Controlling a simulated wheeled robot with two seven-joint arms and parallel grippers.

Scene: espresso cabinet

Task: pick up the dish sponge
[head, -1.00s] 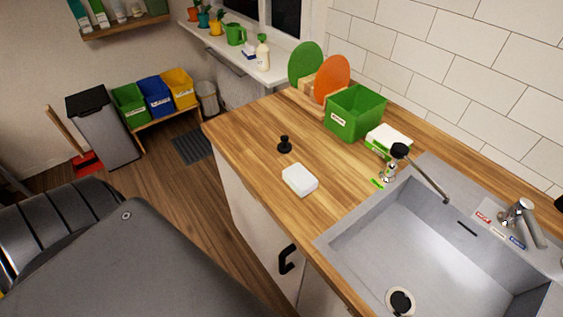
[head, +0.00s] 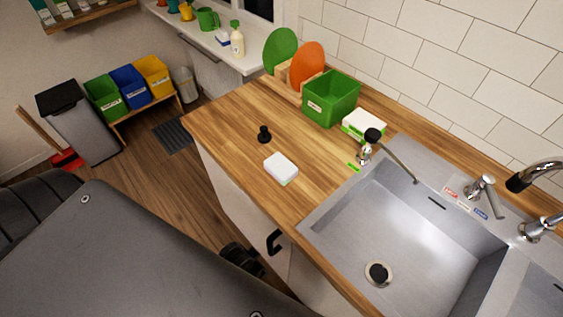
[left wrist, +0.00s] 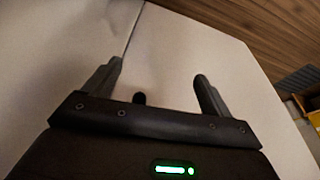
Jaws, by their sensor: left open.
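The dish sponge, seemingly the white block with a thin green edge (head: 281,167), lies flat on the wooden counter, left of the sink. My left gripper (left wrist: 159,70) is open, with its two dark fingers apart and nothing between them, facing white cabinet fronts. In the head view the left gripper (head: 242,262) shows only partly, beyond my dark arm, low beside the cabinet and below the counter top. It is apart from the sponge. The sponge is not in the left wrist view. My right gripper is in neither view.
A small black knob-like object (head: 264,134) stands behind the sponge. A green bin (head: 331,100), a white-and-green box (head: 364,124) and a dispenser (head: 370,143) stand farther back. The sink (head: 400,235) is at right. A black cabinet handle (head: 273,242) juts out below the counter.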

